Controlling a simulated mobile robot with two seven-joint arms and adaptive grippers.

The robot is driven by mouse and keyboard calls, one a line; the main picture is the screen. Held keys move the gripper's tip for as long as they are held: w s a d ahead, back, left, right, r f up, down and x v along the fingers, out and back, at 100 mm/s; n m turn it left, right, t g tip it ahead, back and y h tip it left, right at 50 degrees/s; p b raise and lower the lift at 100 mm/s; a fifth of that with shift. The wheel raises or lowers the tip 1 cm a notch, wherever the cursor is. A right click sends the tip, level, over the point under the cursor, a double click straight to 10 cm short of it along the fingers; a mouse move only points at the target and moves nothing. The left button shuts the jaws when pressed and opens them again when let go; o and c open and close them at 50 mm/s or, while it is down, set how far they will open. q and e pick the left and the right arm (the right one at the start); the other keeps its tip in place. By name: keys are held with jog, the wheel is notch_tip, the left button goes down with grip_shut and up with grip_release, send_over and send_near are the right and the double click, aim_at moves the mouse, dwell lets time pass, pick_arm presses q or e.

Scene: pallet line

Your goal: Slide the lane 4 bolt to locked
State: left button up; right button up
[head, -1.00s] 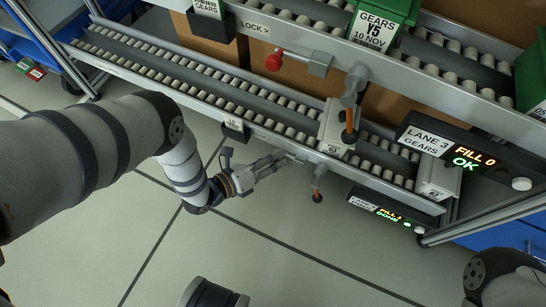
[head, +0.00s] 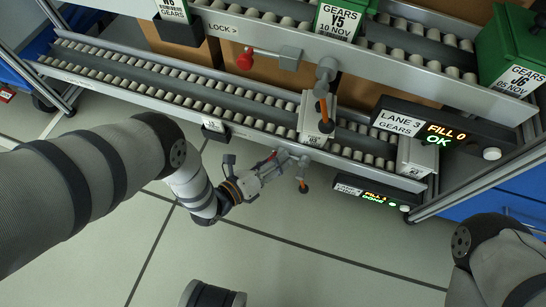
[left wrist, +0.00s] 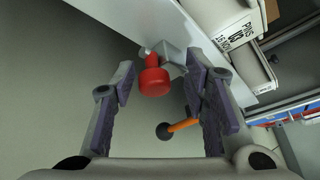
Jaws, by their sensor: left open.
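The lane 4 bolt's red knob (left wrist: 154,80) shows in the left wrist view, with its grey mount (left wrist: 172,52) on the lower lane's rail behind it. My left gripper (left wrist: 160,68) is open, with one finger on each side of the knob. I see a gap beside each finger. In the head view my left gripper (head: 284,160) is at the lower lane's front rail, left of a hanging orange lever with a black ball (head: 303,187). The gripper mostly hides the bolt there. My right gripper is out of view.
The upper lane has its own red-knobbed bolt (head: 246,60) by a LOCK label. A lane 3 display (head: 418,130) reads FILL 0 OK. A lower display (head: 372,195) hangs right of the orange lever. A white bin (head: 316,118) sits on the lower lane. Floor in front is clear.

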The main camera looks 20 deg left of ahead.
pick_arm(q)
jog(key=v, duration=1.2)
